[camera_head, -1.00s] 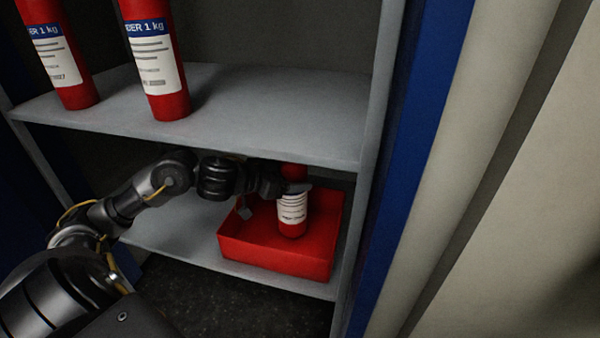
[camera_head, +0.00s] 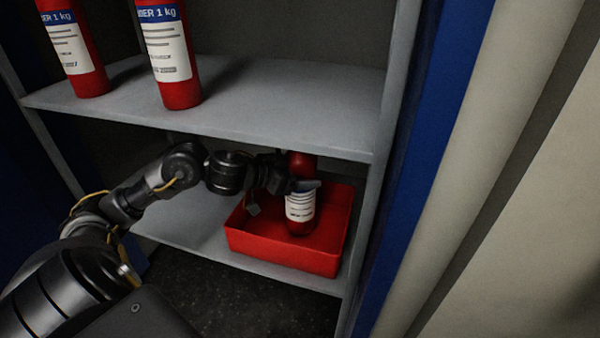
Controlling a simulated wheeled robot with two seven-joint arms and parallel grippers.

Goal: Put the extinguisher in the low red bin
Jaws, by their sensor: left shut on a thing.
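A small red extinguisher (camera_head: 300,207) with a white label stands upright inside the low red bin (camera_head: 285,252), within its walls. My left gripper (camera_head: 304,187) is shut around the extinguisher's upper body, reaching in from the left under the upper shelf. I cannot tell whether the extinguisher's base touches the bin floor. The extinguisher's top is partly hidden by the shelf edge. The bin sits on the lower shelf (camera_head: 185,240), near its right side. My right gripper is not in view.
Two more red extinguishers, a left one (camera_head: 80,60) and a right one (camera_head: 170,60), stand on the upper grey shelf (camera_head: 270,100), close above my arm. A grey side wall (camera_head: 385,130) and a blue post (camera_head: 430,130) bound the right. The lower shelf left of the bin is clear.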

